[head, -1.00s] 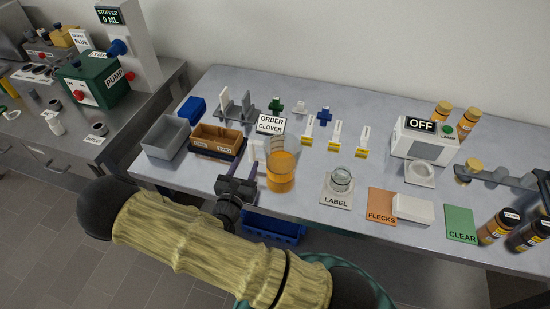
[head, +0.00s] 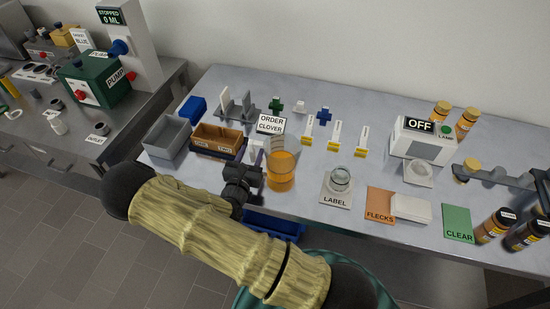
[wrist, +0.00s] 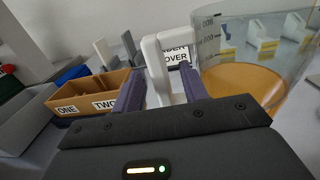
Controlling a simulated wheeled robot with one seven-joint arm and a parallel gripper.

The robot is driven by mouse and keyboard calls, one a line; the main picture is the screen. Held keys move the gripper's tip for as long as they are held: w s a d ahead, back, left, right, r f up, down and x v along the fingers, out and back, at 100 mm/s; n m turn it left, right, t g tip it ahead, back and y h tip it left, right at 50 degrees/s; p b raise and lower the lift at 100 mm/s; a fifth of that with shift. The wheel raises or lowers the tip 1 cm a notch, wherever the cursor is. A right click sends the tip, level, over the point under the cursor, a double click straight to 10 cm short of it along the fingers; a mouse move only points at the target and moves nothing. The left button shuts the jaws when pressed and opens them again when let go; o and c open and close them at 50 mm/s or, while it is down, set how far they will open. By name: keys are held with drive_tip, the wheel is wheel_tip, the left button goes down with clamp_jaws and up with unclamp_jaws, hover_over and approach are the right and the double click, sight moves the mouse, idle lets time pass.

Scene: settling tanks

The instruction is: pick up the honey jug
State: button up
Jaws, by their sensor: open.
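The honey jug (head: 281,172) is a clear cylinder part filled with amber honey, upright near the table's front edge in the head view. In the wrist view the jug (wrist: 242,85) fills the right side, with graduation marks on its clear wall. My gripper (head: 254,158) is just left of the jug, fingers toward the table's back. In the wrist view my gripper (wrist: 163,92) has its dark purple fingers apart. White upright bars, seemingly the jug's handle (wrist: 163,70), show between them. Whether the fingers touch it I cannot tell.
Left of the gripper is a brown two-part box marked ONE and TWO (head: 217,134), with a grey bin (head: 167,138) beyond. An ORDER CLOVER sign (head: 271,124) stands behind the jug. A LABEL pad with a glass jar (head: 341,180) lies to the right. A blue crate (head: 275,228) is below the table edge.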

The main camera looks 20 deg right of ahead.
clamp_jaws()
wheel_tip(320, 180, up, 10)
idle(0.9)
drive_tip(key=shift+f, duration=0.1)
idle(0.5)
